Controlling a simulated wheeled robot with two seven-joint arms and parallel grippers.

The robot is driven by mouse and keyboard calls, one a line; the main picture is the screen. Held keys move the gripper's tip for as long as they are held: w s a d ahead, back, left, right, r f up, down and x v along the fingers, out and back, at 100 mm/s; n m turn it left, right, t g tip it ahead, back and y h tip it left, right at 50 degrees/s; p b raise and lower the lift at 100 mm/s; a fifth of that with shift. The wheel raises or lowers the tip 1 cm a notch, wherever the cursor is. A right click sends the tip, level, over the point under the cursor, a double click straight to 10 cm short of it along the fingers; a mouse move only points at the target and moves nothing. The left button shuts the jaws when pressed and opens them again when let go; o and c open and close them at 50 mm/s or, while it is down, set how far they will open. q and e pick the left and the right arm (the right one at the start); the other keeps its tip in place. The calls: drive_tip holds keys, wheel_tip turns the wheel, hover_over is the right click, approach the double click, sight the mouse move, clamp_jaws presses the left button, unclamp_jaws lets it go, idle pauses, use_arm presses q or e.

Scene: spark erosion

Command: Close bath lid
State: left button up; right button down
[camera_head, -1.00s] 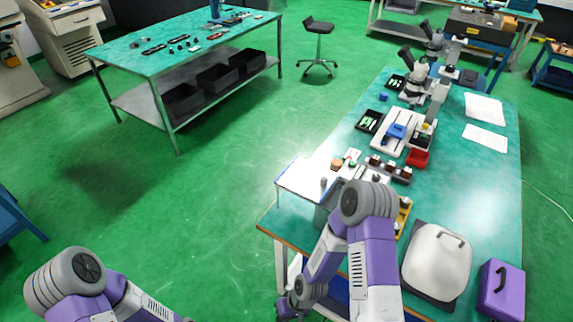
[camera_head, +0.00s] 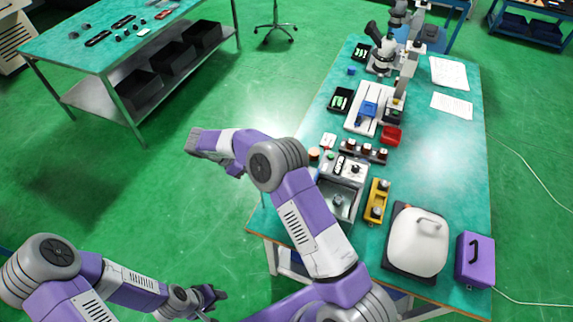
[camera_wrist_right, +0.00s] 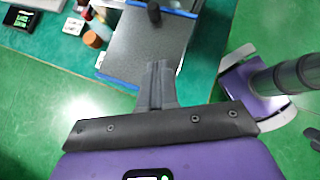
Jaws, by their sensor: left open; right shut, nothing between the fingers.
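The bath (camera_head: 346,188) is a grey metal box at the table's left edge in the head view. Its inside shows from above, with a small cylinder in it. In the right wrist view a flat grey panel with blue edges (camera_wrist_right: 150,46), apparently the lid, lies beyond my right gripper (camera_wrist_right: 158,68). That gripper is shut and empty, its fingertips over the panel's near part; contact cannot be told. My left gripper (camera_head: 208,298) is open and empty, low over the floor.
A yellow holder (camera_head: 376,202), a white-lidded case (camera_head: 418,242) and a purple box (camera_head: 475,260) stand right of the bath. A row of jars (camera_head: 363,150) and a red bin (camera_head: 391,135) are behind it.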

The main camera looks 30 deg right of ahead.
drive_tip(key=x, duration=0.4)
drive_tip(key=shift+d+r, duration=0.1)
drive_tip(key=shift+d, duration=0.25)
drive_tip(key=p+x, duration=0.1)
drive_tip(key=x, duration=0.4)
drive_tip(key=shift+w+d+f, duration=0.15)
drive_tip(key=shift+f, duration=0.05)
drive_tip(key=shift+s+d+r+p, duration=0.1)
drive_tip(key=shift+s+d+p, duration=0.15)
drive_tip(key=shift+d, duration=0.3)
drive_tip(key=shift+s+d+p, duration=0.1)
drive_tip(key=shift+s+d, duration=0.15)
drive_tip(key=shift+d, duration=0.35)
drive_tip(key=shift+s+d, duration=0.2)
drive_tip(key=shift+d, duration=0.15)
use_arm(q)
drive_tip(key=shift+w+r, duration=0.15)
drive_tip(key=shift+r, duration=0.35)
drive_tip(key=shift+w+r, duration=0.15)
drive_tip(key=shift+r, duration=0.35)
use_arm(e)
drive_tip(key=shift+d, duration=0.3)
drive_tip(key=shift+s, duration=0.2)
